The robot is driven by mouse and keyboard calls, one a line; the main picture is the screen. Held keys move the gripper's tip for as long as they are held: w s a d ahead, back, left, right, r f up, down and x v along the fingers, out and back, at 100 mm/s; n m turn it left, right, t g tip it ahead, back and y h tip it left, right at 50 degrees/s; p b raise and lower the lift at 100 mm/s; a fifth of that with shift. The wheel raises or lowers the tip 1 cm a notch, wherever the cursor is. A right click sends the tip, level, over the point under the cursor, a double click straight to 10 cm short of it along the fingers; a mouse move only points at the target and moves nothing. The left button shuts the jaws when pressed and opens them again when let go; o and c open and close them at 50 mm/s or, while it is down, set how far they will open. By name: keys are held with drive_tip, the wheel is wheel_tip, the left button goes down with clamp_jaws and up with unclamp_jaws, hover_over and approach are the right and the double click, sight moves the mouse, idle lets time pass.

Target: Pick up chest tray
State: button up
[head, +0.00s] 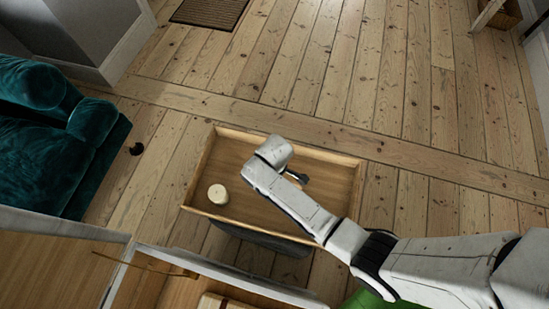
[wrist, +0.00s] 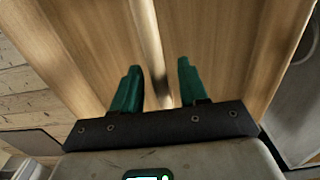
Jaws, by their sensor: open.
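A shallow, open wooden tray (head: 197,165), which I take as the chest tray, shows in the middle of the head view. My gripper (head: 297,177) is over its right half, and my arm hides part of the right and front sides. In the wrist view, the gripper's two green fingers (wrist: 158,76) are apart. A pale, narrow wooden edge (wrist: 150,40) runs up the picture between and beyond them, with wood on both sides. I cannot tell whether the fingers touch it.
A cream round object (head: 218,194) sits in the tray's left part. An open wooden chest or box (head: 150,285) is at the bottom. Floorboards beyond the tray are clear.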

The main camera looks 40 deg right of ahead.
drive_tip(key=shift+c, duration=0.2)
clamp_jaws()
idle(1.0)
drive_tip(key=shift+w+r, duration=0.1)
drive_tip(key=shift+r, duration=0.05)
